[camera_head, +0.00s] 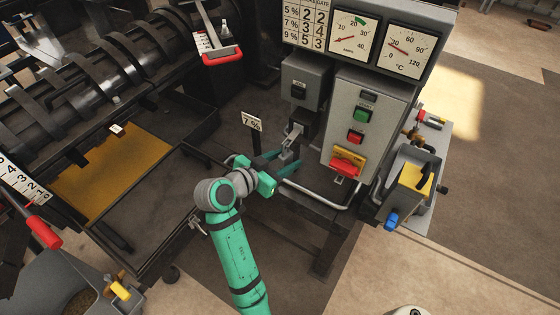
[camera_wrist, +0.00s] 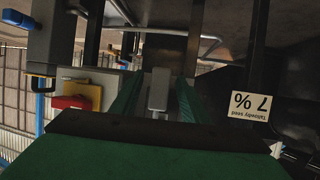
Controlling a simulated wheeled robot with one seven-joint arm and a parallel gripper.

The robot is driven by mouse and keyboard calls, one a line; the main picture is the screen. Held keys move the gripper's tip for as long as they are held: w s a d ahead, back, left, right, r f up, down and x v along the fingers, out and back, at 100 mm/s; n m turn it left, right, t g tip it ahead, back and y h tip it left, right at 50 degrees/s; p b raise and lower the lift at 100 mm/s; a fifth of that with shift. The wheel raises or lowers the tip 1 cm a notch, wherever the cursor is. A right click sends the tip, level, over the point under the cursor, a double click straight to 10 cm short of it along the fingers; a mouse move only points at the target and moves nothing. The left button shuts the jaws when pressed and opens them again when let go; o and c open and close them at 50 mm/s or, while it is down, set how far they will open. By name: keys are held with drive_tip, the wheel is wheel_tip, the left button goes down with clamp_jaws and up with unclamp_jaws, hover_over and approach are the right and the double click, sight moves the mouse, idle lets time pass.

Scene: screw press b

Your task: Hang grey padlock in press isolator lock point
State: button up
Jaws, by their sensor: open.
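The press isolator (camera_head: 347,160) is a red handle on yellow at the bottom of the larger grey panel, right of my gripper. Whether that is the lock point is unclear.
The larger grey panel (camera_head: 368,118) has green and red buttons. A "7 %" sign (camera_head: 251,121) stands left of my gripper, and also shows upside down in the wrist view (camera_wrist: 250,106). A pale bent rail (camera_head: 325,202) runs below the panel. Open floor (camera_head: 490,190) lies right.

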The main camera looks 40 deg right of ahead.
drive_tip(key=shift+w, duration=0.15)
drive_tip(key=shift+d, duration=0.15)
drive_tip(key=shift+c, duration=0.8)
drive_tip(key=shift+s+d, duration=0.1)
drive_tip(key=shift+s, duration=0.15)
drive_tip(key=c, duration=0.5)
clamp_jaws()
drive_tip(key=shift+w+a, duration=0.15)
drive_tip(key=shift+a, duration=0.1)
unclamp_jaws()
drive_tip(key=shift+a, duration=0.15)
clamp_jaws()
drive_tip(key=shift+r, duration=0.1)
drive_tip(key=shift+d, duration=0.2)
